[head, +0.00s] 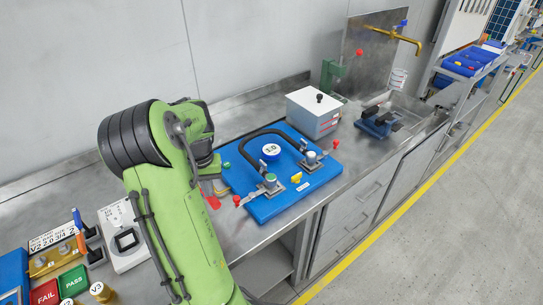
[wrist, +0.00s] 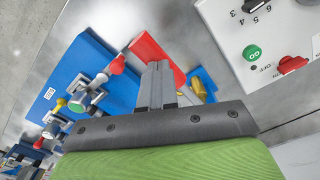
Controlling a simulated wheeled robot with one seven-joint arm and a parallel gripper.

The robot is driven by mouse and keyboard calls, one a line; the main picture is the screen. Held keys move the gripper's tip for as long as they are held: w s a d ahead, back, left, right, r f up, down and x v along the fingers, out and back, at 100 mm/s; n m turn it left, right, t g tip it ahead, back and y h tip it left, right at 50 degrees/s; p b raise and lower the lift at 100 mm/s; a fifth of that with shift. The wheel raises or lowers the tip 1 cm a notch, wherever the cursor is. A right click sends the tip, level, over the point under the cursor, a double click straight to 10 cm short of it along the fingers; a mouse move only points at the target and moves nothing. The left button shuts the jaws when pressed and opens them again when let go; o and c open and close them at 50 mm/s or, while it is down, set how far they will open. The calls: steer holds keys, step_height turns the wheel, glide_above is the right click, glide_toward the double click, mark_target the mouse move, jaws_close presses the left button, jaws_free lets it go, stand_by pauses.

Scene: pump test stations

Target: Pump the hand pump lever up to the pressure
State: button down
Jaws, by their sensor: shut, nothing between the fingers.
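My gripper (wrist: 157,70) is shut and empty in the wrist view. In the head view my green arm hides most of it, at the left of the blue board (head: 262,210). The board carries a round white dial (head: 270,150) marked 10, a black hose and two valves with red-knobbed handles (head: 308,158). A red piece (wrist: 152,52) shows behind the fingers in the wrist view; I cannot tell if they touch it. A green stand with a red-knobbed handle (head: 334,74) is at the back, far from my gripper. Which part is the hand pump lever is unclear.
A white box (head: 314,110) with a black knob stands behind the board. A white control box (wrist: 268,40) with a green button is at the right in the wrist view. FAIL (head: 45,292) and PASS (head: 74,281) blocks are at front left. The right floor is clear.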

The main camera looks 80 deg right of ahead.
step_height(320, 180, up, 9)
steer(key=p, duration=0.7)
steer(key=shift+f+b, duration=3.35)
steer(key=shift+f, duration=1.35)
step_height(320, 180, up, 10)
steer(key=p, duration=0.8)
steer(key=shift+f, duration=0.2)
step_height(320, 180, up, 5)
steer(key=p, duration=0.4)
